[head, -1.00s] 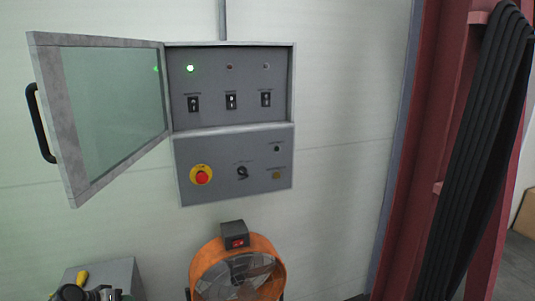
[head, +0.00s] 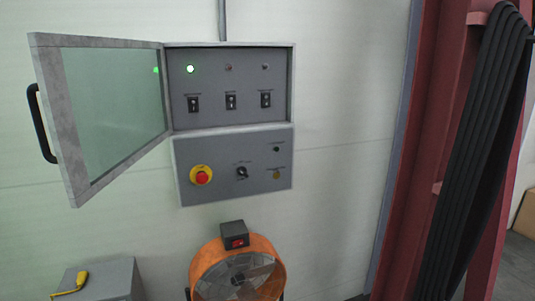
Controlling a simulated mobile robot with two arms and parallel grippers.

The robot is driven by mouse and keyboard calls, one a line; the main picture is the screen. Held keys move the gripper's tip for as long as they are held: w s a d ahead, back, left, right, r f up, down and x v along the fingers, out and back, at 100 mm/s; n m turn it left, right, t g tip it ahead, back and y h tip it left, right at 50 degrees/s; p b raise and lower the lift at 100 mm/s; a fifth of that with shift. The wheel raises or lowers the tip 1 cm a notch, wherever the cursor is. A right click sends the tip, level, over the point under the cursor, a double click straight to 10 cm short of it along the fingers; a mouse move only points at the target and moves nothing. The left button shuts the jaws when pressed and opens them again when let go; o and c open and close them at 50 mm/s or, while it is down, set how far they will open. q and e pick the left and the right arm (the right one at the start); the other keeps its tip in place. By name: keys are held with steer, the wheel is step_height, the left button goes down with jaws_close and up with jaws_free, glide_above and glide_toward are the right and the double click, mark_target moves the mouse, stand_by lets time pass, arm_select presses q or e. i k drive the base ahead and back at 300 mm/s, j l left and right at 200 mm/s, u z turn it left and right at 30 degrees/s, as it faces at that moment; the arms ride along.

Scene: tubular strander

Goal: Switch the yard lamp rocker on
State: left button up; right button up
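A grey control box (head: 213,90) hangs on the wall, and its glazed door (head: 110,112) stands open to the left. Inside is a row of three black rockers: left (head: 193,104), middle (head: 231,102) and right (head: 265,99). Their labels are too small to read, so I cannot tell which is the yard lamp rocker. The lamps above the middle (head: 228,67) and right (head: 265,67) rockers are dark. Neither of my grippers is in view.
A lower panel (head: 213,187) carries a red emergency button (head: 202,177) and a black selector (head: 242,172). An orange fan (head: 268,252) stands below it. Red steel frame (head: 401,160) and black strips (head: 473,150) stand right.

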mark_target(266, 97)
steer(key=i+j+z, duration=0.1)
steer(key=j, duration=0.4)
steer(key=i+j, duration=0.15)
steer(key=j, duration=0.35)
steer(key=i+j+z, duration=0.15)
steer(key=j, duration=0.3)
steer(key=i+j+z, duration=0.1)
steer(key=j, duration=0.4)
